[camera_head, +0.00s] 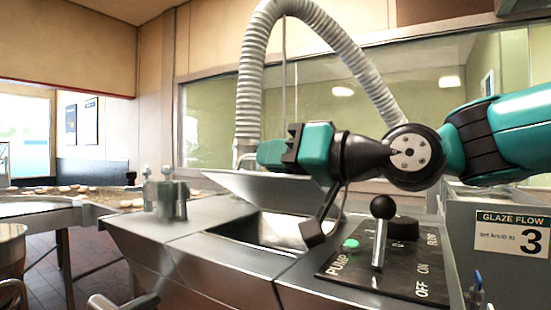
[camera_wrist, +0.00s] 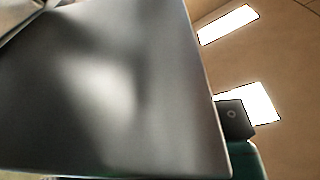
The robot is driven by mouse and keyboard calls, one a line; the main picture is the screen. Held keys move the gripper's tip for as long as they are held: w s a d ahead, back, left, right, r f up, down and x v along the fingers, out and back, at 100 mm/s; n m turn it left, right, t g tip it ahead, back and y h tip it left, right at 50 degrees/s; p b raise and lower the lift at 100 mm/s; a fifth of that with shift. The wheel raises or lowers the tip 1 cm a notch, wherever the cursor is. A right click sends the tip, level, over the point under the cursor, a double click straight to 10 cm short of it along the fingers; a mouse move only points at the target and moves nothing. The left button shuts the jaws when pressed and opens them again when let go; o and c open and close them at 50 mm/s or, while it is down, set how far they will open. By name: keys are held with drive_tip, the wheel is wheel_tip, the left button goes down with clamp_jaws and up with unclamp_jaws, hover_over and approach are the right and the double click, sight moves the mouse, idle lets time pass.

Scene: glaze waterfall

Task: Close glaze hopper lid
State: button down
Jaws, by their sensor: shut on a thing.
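The glaze hopper lid (camera_head: 262,191) is a flat grey metal panel, raised and tilted above the hopper (camera_head: 185,240). Its dark opening (camera_head: 285,232) shows below the lid. My gripper (camera_head: 268,156), teal and black, reaches in from the right and is shut at the lid's upper edge. The fingertips' exact contact is hard to see. In the wrist view, the lid (camera_wrist: 110,90) fills most of the picture as a blurred grey sheet, with a dark piece of my gripper (camera_wrist: 234,118) at its right edge.
A black control panel with a lever (camera_head: 382,225) and a green pump button (camera_head: 351,244) stands right of the opening. A ribbed hose (camera_head: 258,70) arches behind. A glaze flow sign (camera_head: 511,238) is at right. A small metal fitting (camera_head: 166,195) stands at left.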

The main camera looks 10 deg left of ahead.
drive_tip(key=c, duration=1.2)
unclamp_jaws()
drive_tip(key=shift+r, duration=0.1)
wheel_tip(320, 180, up, 20)
drive_tip(key=p, duration=0.4)
